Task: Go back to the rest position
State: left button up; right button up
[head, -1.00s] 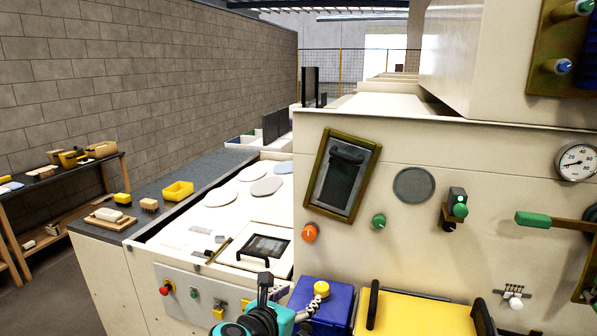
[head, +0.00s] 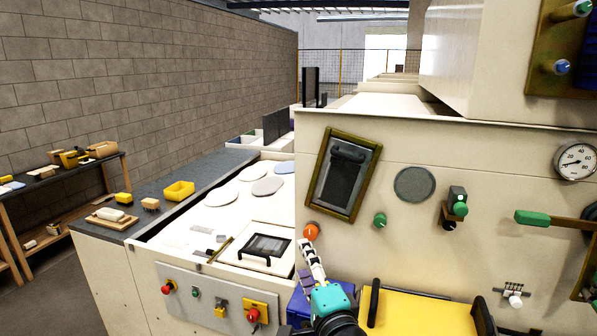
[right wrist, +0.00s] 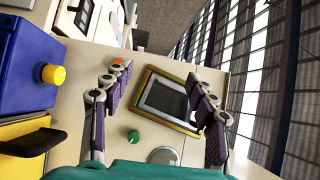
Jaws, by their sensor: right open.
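My right gripper (head: 306,250) is raised in front of the cream machine panel (head: 420,255), just below the orange knob (head: 311,231). In the right wrist view its fingers (right wrist: 157,75) are spread wide with nothing between them. The framed dark window (right wrist: 165,98) of the panel shows behind them. The orange knob is partly hidden by a fingertip there; I cannot tell if they touch. My left gripper is in no view.
A blue box (right wrist: 25,60) with a yellow knob (right wrist: 53,75) is beside the gripper, next to a yellow cover (head: 415,313). A green knob (head: 380,220) and a green-handled lever (head: 533,218) stick out of the panel. A white worktop (head: 210,220) lies left.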

jog(key=s+d+f+n+g+h, duration=0.2)
jog(key=s+d+f+n+g, duration=0.3)
jog(key=f, duration=0.7)
jog(key=s+d+f+n+g+h, duration=0.3)
jog(key=s+d+f+n+g, duration=0.2)
jog(key=s+d+f+n, duration=0.4)
jog(key=s+d+f, duration=0.2)
jog(key=s+f, duration=0.1)
jog(key=f, duration=0.1)
jog(key=shift+s+d, duration=0.2)
